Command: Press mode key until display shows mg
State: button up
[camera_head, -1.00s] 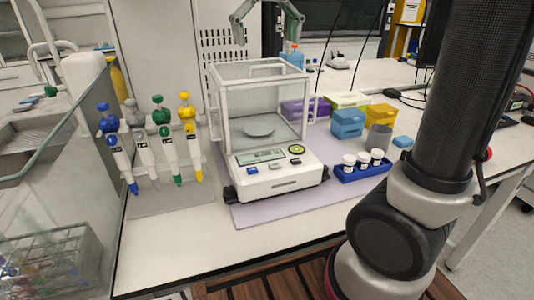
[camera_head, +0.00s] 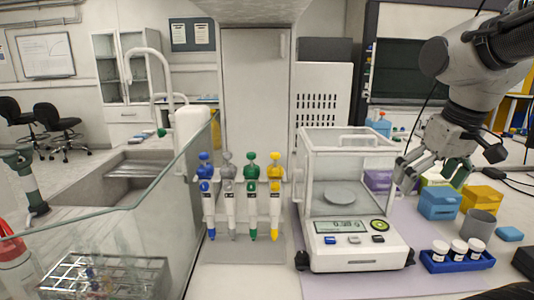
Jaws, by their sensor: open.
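The analytical balance (camera_head: 352,258) stands on the bench right of centre, with a glass draft shield (camera_head: 345,165) around a round pan (camera_head: 341,197). Its front panel has a lit display (camera_head: 342,226) whose text is too small to read surely. Below the display are a blue key (camera_head: 330,240), a grey key (camera_head: 354,240) and a dark key (camera_head: 378,239); a round green-yellow mark (camera_head: 379,224) is at the right. Which one is the mode key I cannot tell. My gripper (camera_head: 432,180) is open and empty, at the right of the draft shield, above the panel's level and apart from the keys.
A rack of several pipettes (camera_head: 241,200) stands left of the balance. A blue tray (camera_head: 457,260) with white-capped jars, a grey cup (camera_head: 480,226), blue boxes (camera_head: 439,203) and a yellow box (camera_head: 481,200) stand to the right. A glass partition (camera_head: 120,195) rises at the left.

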jog(key=s+d+f+m+t, duration=0.1)
jog(key=s+d, duration=0.3)
jog(key=s, duration=0.2)
jog(key=shift+s+d+f+m+h, duration=0.2)
jog(key=shift+f+m+h, duration=0.1)
jog(key=shift+m, duration=0.1)
grip_shut()
dwell(1.0)
